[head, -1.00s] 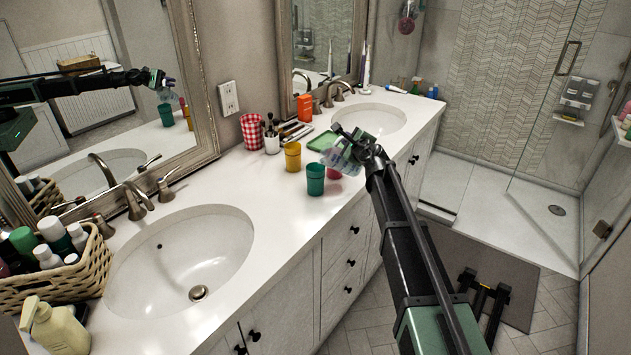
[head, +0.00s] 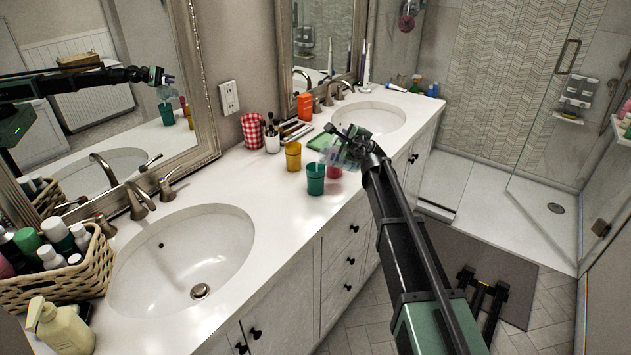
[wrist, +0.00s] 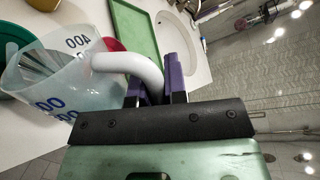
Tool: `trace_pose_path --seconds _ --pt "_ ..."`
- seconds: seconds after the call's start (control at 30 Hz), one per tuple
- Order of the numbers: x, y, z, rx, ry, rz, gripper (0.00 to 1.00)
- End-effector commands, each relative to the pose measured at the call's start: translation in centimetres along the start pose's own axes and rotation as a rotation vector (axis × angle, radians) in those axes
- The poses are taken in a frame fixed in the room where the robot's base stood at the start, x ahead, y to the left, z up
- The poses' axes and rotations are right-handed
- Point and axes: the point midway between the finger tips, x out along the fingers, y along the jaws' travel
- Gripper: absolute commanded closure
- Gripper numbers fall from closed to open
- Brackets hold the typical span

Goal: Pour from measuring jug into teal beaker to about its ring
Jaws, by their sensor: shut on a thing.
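The measuring jug (wrist: 72,88) is clear with blue markings and a white handle (wrist: 135,65). My gripper (wrist: 166,80) is shut on that handle with its purple fingers. In the head view my gripper (head: 356,140) holds the jug (head: 340,153) above the counter, tilted left, its mouth close above the teal beaker (head: 316,182). The beaker stands upright on the counter. In the wrist view the jug partly hides the beaker (wrist: 14,60). I cannot make out the liquid level in the jug, or the beaker's ring and fill level.
A yellow cup (head: 293,156) stands behind the beaker, and a red cup (head: 334,171) stands close to its right, partly hidden. A green tray (head: 321,142) lies behind. Sinks (head: 185,255) lie either side. The counter left of the beaker is clear.

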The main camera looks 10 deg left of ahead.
Motion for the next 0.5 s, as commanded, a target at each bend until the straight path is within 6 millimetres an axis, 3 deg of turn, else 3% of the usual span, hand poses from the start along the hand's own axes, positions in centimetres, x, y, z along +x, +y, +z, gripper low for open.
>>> trace_pose_path --seconds 0.5 --pt "-0.07 -0.33 0.69 -0.06 0.012 0.0 1.0"
